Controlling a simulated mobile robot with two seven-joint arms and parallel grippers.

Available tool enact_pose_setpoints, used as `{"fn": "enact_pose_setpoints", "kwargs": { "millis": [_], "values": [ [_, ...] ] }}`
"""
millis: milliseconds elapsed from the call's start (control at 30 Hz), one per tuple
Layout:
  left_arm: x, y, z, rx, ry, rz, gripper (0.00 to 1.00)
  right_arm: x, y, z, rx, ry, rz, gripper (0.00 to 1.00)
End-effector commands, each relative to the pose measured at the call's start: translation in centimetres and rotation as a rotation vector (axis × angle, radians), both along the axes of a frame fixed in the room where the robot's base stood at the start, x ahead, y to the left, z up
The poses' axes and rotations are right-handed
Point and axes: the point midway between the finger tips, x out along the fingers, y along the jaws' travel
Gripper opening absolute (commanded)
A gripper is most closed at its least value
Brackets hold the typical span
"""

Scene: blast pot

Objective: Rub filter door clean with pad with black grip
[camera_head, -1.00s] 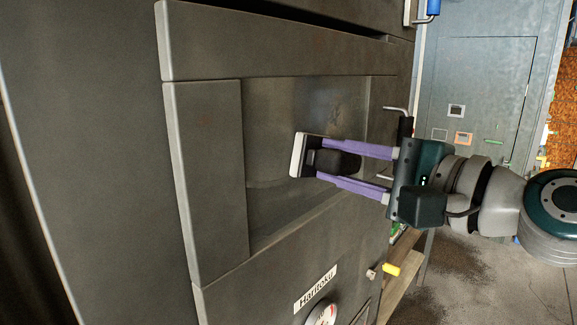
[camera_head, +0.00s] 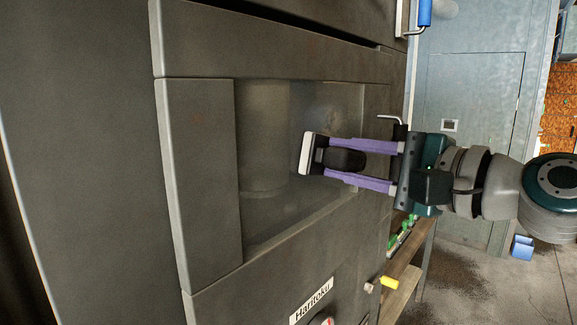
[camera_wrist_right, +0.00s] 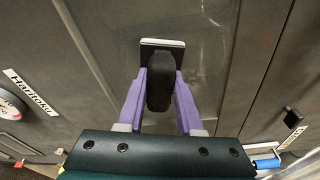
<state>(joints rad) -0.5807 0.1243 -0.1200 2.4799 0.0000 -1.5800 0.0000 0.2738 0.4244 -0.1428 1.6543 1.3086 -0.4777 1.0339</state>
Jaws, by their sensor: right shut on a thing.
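The filter door appears to be the recessed grey panel (camera_head: 265,205) in the dark cabinet front. It looks dull, with a patchy dark smudge in its upper right part; it also shows in the wrist view (camera_wrist_right: 205,50). The pad (camera_head: 307,154) has a white face and a black grip (camera_head: 345,160). My right gripper (camera_head: 332,159) is shut on the black grip, one purple finger on each side. The white face points at the panel; I cannot tell whether it touches. The pad also shows in the right wrist view (camera_wrist_right: 162,43). My left gripper is not in view.
A raised frame surrounds the recessed panel. A bent metal handle (camera_head: 391,120) stands out near my right gripper. A wooden shelf (camera_head: 405,275) stands behind.

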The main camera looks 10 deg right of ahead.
Motion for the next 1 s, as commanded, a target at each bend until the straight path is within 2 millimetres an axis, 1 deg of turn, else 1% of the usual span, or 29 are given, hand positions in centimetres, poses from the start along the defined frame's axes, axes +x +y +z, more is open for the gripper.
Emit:
{"fn": "enact_pose_setpoints", "kwargs": {
  "millis": [33, 167, 400, 533, 800, 1000],
  "values": [
    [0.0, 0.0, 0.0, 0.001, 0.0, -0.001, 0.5, 0.1, -0.2, 0.0, 0.0, 0.0, -0.006, 0.0],
    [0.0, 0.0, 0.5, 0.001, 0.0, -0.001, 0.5, -0.2, 0.1, 0.1, 0.0, 0.0, -0.004, 0.0],
    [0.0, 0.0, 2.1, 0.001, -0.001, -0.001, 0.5, -1.4, 1.6, 0.3, 0.001, 0.002, -0.003, 0.0],
    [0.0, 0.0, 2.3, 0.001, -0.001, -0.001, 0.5, -1.8, 1.9, 0.1, -0.001, 0.001, -0.004, 0.0],
    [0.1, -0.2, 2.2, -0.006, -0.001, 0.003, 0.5, -1.8, 1.9, 0.0, -0.001, 0.0, -0.003, 0.0],
    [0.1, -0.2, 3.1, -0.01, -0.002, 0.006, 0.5, -2.3, 2.8, 0.3, 0.001, 0.001, -0.001, 0.0]
  ]
}}
